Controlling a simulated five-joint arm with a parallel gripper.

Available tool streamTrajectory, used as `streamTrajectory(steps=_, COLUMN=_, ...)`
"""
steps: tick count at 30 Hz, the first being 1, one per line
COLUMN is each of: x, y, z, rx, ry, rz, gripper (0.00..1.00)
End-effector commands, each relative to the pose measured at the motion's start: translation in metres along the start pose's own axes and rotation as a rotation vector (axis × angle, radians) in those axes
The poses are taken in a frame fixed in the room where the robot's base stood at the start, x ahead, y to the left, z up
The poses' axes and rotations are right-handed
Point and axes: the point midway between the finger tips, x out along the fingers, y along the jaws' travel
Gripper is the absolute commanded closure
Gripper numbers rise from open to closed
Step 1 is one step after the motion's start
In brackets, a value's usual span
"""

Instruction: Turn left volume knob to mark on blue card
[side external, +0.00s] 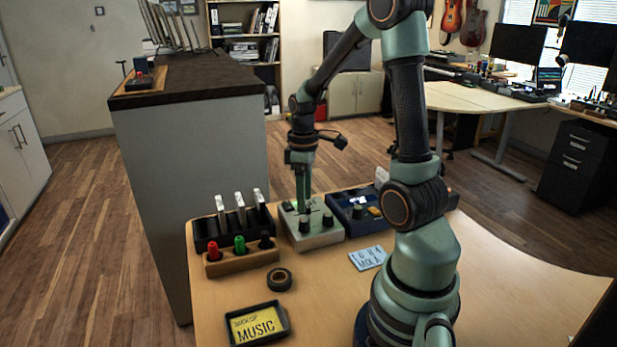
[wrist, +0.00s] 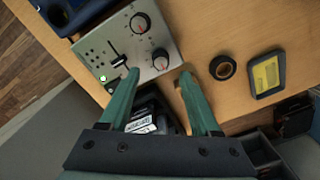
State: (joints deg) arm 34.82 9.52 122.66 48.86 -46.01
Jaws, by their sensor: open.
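The grey mixer panel (side external: 312,238) sits on the wooden table. Its left black knob (side external: 304,223) and right black knob (side external: 328,218) stand at the front. In the wrist view the left knob (wrist: 160,60) and right knob (wrist: 140,23) show white markings around them; the exact pointer angles are too small to read. The blue card (side external: 368,257) lies flat to the right of the panel, its handwriting hard to read; it is outside the wrist view. My gripper (side external: 303,205) points down over the panel. In the wrist view my gripper (wrist: 159,74) is open and empty, the left knob appearing between its fingertips.
A black rack (side external: 232,228) and a wooden holder (side external: 240,260) with red and green plugs stand left of the panel. A blue device (side external: 352,215) stands to its right. A tape roll (side external: 279,279) and a black tray (side external: 257,323) with a yellow card lie in front.

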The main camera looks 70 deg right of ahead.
Motion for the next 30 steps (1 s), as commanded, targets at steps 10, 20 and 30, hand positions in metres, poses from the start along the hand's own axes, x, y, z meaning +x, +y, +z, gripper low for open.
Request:
streamTrajectory(steps=10, x=0.051, y=-0.001, z=-0.001, rx=0.0, ry=-0.001, rz=-0.001, gripper=0.36)
streamTrajectory(steps=20, x=0.059, y=-0.001, z=-0.001, rx=0.0, ry=0.001, rz=0.001, gripper=0.36)
streamTrajectory(steps=30, x=0.059, y=-0.001, z=-0.001, rx=0.0, ry=0.001, rz=0.001, gripper=1.0)
